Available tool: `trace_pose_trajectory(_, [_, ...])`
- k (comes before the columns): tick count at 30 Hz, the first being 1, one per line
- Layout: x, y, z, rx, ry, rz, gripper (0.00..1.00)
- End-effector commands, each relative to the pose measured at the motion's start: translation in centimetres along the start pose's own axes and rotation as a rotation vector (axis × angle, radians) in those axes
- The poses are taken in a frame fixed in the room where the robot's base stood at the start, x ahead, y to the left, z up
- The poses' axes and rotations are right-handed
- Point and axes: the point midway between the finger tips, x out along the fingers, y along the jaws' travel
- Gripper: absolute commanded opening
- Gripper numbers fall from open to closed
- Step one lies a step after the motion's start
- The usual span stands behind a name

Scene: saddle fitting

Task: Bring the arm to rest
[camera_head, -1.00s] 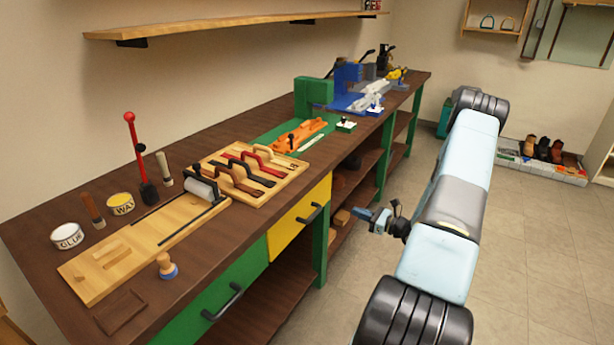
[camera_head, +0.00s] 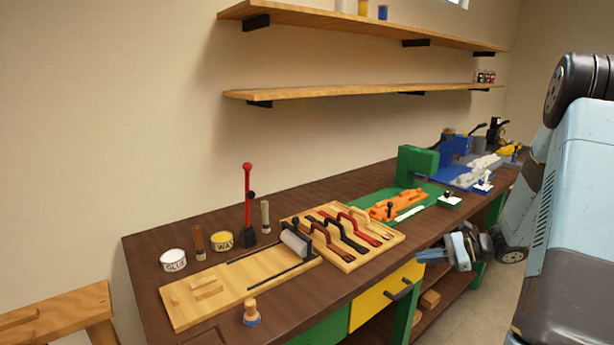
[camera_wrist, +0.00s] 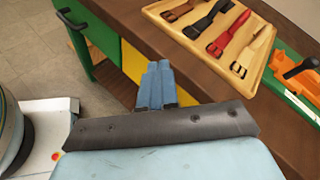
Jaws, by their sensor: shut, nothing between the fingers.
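My gripper (camera_head: 432,256) is in front of the workbench's front edge, just right of the yellow drawer, at about benchtop height in the head view. In the wrist view its blue fingers (camera_wrist: 157,80) are together and hold nothing. Beyond them are the bench front and part of the benchtop. My arm, pale blue and grey, fills the right side of the head view.
The brown workbench (camera_head: 185,237) carries a strap board (camera_head: 348,262), a wooden roller board (camera_head: 215,312), an orange fixture (camera_head: 395,207) and a green block (camera_head: 417,165). Two shelves hang on the wall above. A wooden stool or trestle (camera_head: 60,312) stands at left. Tiled floor shows in the wrist view.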

Motion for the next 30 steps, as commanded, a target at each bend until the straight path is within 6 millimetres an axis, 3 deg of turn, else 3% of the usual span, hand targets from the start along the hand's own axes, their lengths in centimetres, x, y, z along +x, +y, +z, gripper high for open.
trace_pose_trajectory(3, [0.5, 0.5, 3.6, -0.095, 0.044, 0.092, 0.00])
trace_pose_trajectory(12, [0.8, 2.6, 11.2, -0.330, 0.163, 0.306, 0.00])
trace_pose_trajectory(30, [-1.1, 8.6, 23.1, -0.831, 0.433, 0.641, 0.00])
